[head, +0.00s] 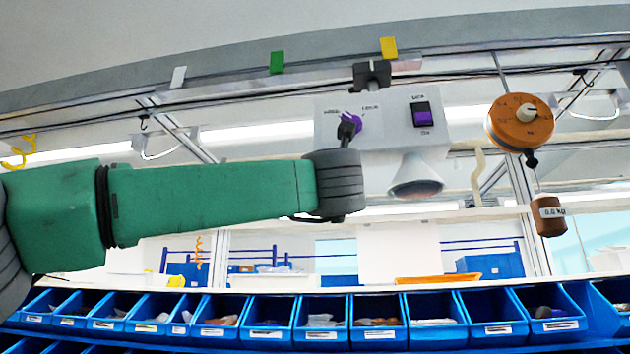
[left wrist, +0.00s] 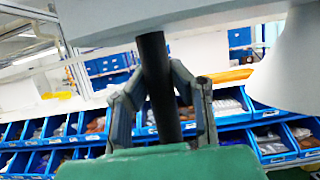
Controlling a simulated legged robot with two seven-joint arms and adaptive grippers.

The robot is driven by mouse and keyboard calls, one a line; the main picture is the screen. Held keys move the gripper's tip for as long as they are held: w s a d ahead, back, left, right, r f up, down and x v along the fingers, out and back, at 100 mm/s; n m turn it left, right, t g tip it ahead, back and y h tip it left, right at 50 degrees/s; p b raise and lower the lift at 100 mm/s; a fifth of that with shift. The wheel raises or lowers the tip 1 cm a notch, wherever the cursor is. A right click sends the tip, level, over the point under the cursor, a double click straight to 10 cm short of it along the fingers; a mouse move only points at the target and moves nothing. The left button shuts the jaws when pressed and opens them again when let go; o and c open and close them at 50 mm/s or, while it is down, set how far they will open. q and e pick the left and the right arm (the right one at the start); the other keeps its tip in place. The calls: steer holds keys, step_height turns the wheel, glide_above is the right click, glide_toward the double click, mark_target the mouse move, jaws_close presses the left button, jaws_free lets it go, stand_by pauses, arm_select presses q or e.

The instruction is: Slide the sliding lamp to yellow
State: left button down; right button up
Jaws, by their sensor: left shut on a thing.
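The sliding lamp is a white box (head: 385,135) with a purple rotary knob (head: 350,122), a purple rocker switch (head: 421,114) and a white lamp cone (head: 415,177) below. Its black slider block (head: 371,76) is on the rail, slightly left of the yellow tag (head: 389,47) and well right of the green tag (head: 277,62). In the left wrist view my left gripper (left wrist: 158,76) is shut on a black rod (left wrist: 155,60) under the white box, left of the cone (left wrist: 297,60). In the head view my wrist hides most of this grip.
A white tag (head: 178,77) stands at the rail's left. An orange round dial (head: 520,123) and a hanging brown weight (head: 548,215) are to the right. Blue bins (head: 267,318) line the bottom. Space between the lamp and the dial is free.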

arm_select(q)
steer(key=d, duration=0.3)
steer(key=d+p, duration=0.1)
steer(key=shift+s+d+f, duration=0.2)
steer(key=shift+d+f, duration=0.05)
steer(key=shift+d, duration=0.1)
steer(key=c, duration=1.4)
jaws_free()
steer(key=shift+s+d+r, duration=0.15)
steer(key=shift+r, duration=0.05)
steer(key=d+v, duration=0.1)
steer(key=v, duration=1.1)
steer(key=shift+a, duration=0.2)
steer(key=shift+a, duration=0.1)
